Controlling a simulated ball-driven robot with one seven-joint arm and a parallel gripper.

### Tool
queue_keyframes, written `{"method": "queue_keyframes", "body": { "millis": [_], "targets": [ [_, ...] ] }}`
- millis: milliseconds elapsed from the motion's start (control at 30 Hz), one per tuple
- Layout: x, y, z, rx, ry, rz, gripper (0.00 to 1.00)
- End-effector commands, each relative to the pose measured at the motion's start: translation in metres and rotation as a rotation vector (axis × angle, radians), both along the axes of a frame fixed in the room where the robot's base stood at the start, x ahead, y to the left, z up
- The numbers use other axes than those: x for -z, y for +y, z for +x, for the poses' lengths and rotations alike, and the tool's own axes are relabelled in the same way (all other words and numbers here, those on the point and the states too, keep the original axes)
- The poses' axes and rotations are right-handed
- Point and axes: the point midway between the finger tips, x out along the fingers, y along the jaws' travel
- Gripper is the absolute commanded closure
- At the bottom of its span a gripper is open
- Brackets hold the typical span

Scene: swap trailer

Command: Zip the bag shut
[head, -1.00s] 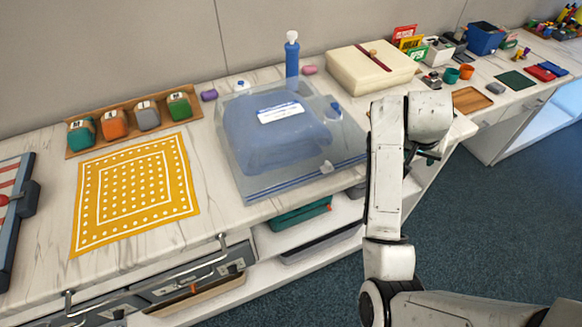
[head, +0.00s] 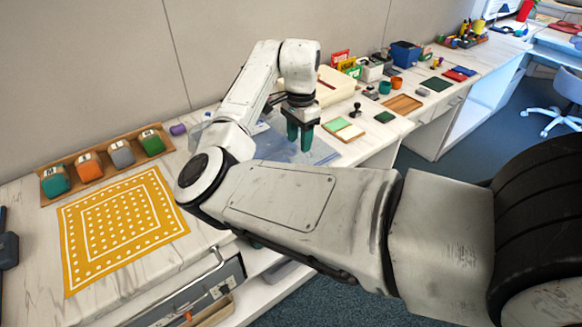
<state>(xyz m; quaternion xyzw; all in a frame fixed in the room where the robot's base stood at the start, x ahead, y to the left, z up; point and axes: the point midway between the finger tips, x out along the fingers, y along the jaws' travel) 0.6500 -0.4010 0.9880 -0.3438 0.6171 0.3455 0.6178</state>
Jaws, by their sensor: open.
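The clear bluish bag (head: 322,153) lies flat on the white counter. My gripper (head: 299,142) points down over the right part of the bag, with green fingers that look empty. The jaws are open. I cannot tell whether the fingertips touch the bag. The zip slider and most of the zip edge are hidden.
A green and cream pad (head: 343,128) and a dark stamp (head: 356,110) stand right of the bag. A wooden tray (head: 403,104) lies farther right. A yellow dotted cloth (head: 120,220) and a rack of coloured canisters (head: 105,165) are at left.

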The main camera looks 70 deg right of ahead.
Motion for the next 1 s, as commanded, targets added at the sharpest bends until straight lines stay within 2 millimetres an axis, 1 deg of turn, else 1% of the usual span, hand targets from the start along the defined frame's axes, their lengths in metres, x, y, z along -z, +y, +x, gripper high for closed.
{"method": "queue_keyframes", "body": {
  "millis": [300, 500, 600, 700, 1000],
  "targets": [
    [0.055, 0.001, 0.0, -0.003, 0.003, 0.002, 0.53],
    [0.084, 0.0, 0.0, -0.003, 0.001, 0.0, 0.53],
    [0.093, 0.001, 0.0, -0.003, 0.001, 0.0, 0.53],
    [0.098, 0.0, 0.0, -0.002, 0.001, -0.002, 0.53],
    [0.099, 0.0, 0.0, -0.002, 0.0, -0.001, 0.54]
  ]
}}
